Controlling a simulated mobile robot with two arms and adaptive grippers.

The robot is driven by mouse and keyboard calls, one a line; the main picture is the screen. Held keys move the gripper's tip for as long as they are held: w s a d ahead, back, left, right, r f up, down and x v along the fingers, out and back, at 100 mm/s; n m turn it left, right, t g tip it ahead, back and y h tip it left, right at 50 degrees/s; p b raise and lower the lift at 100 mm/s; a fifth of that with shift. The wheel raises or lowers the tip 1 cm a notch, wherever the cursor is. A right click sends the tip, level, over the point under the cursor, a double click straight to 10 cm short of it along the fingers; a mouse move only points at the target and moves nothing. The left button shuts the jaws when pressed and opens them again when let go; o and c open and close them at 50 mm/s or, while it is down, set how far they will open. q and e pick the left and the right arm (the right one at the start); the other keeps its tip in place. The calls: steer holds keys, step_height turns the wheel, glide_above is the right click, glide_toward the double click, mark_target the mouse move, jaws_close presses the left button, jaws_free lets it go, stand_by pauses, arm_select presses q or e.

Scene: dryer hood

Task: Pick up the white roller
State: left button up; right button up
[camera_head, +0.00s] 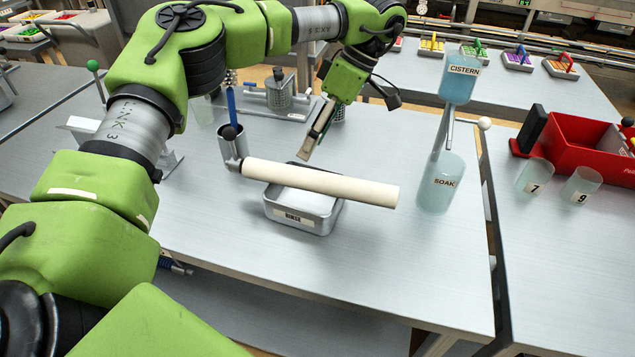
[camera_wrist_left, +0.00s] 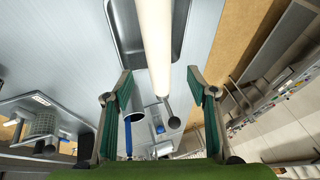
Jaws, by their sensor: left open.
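The white roller (camera_head: 325,184) is a long pale cylinder. In the head view it lies across the metal tray labelled RINSE (camera_head: 300,216), its left end beside a grey cup (camera_head: 234,146). My left gripper (camera_head: 312,146) is open, above and behind the roller in the head view. In the left wrist view the roller (camera_wrist_left: 155,45) runs down from the top edge, ending between the open fingers (camera_wrist_left: 160,100). The gap on both sides shows it is not gripped. The tray (camera_wrist_left: 127,40) also shows there, partly hidden by the roller. My right gripper is in neither view.
A clear SOAK cylinder (camera_head: 440,185) stands right of the roller, with a blue CISTERN container (camera_head: 459,75) above it. A red bin (camera_head: 590,148) and numbered cups (camera_head: 535,175) are farther right. The tabletop in front of the tray is clear.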

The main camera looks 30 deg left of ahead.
mark_target(299, 168)
arm_select(q)
steer(key=x, duration=0.2)
steer(key=shift+s+a+f, duration=0.2)
steer(key=shift+s+a, duration=0.05)
steer(key=shift+f, duration=0.35)
steer(key=shift+s+a+f+p, duration=0.15)
steer(key=shift+a+f+p, duration=0.05)
steer(key=shift+f+p, duration=0.4)
steer(key=p+x, duration=0.1)
steer(key=x, duration=0.2)
steer(key=shift+f, duration=0.2)
steer(key=shift+s+a+f, duration=0.1)
steer(key=shift+a+f, duration=0.05)
steer(key=shift+f, duration=0.25)
steer(key=c, duration=1.4)
steer(key=shift+r, duration=0.1)
jaws_close()
